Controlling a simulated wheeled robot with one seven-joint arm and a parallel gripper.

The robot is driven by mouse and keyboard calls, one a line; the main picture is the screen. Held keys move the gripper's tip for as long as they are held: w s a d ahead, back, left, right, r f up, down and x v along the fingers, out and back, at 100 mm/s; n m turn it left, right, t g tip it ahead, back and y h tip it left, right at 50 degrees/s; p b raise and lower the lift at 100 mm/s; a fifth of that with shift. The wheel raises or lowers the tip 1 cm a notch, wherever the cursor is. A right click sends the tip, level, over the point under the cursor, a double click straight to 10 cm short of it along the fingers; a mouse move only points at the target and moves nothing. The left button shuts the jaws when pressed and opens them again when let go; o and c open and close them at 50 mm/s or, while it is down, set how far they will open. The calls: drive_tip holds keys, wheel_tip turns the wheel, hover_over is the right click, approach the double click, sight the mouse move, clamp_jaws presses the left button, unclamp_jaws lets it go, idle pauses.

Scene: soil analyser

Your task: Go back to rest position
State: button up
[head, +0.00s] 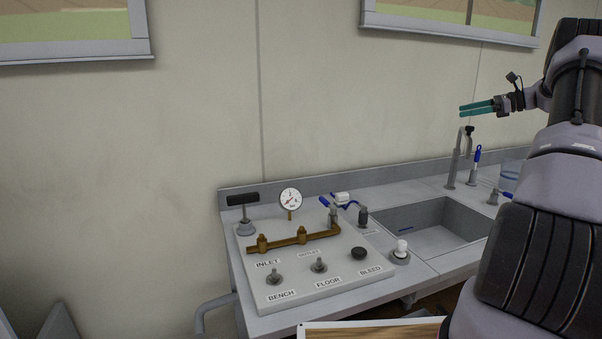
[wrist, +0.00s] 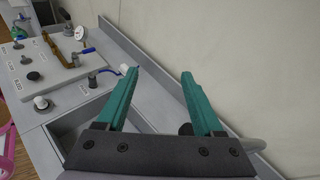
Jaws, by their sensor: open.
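My gripper (head: 478,108) has teal fingers and is raised in the air above the sink area at the right of the head view. In the wrist view my gripper (wrist: 160,82) is open, with nothing between its fingers. It is clear of the bench. My arm fills the right side of the head view and hides part of the bench there.
A grey bench holds a panel (head: 340,282) with knobs, a brass pipe (head: 290,241) and a gauge (head: 290,199). To its right are a sink (head: 420,228) and a tap (head: 455,160). A wall stands behind. The air around my gripper is free.

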drive_tip(key=s+a+r+n+g+h, duration=0.1)
drive_tip(key=s+a+r+n+h, duration=0.15)
drive_tip(key=s+a, duration=0.4)
drive_tip(key=s+a+r+n+g+h, duration=0.1)
drive_tip(key=s+a+r+n, duration=0.25)
drive_tip(key=a, duration=0.65)
drive_tip(key=s+a+r+n+g+h, duration=0.2)
drive_tip(key=s+a+r, duration=0.25)
drive_tip(key=a, duration=0.45)
drive_tip(key=s+a+f+n+t+h, duration=0.1)
drive_tip(key=s+a+f+n, duration=0.1)
drive_tip(key=s, duration=0.7)
drive_tip(key=s+a+f+n+t+h, duration=0.1)
drive_tip(key=s+a+f+n+h, duration=0.1)
drive_tip(key=s, duration=0.7)
drive_tip(key=s+a+f+n+t+h, duration=0.1)
drive_tip(key=s+a+f+n+h, duration=0.1)
drive_tip(key=s+n, duration=0.4)
drive_tip(key=s+a, duration=0.1)
drive_tip(key=s, duration=0.2)
drive_tip(key=shift+a, duration=0.25)
drive_tip(key=shift+w+d, duration=0.1)
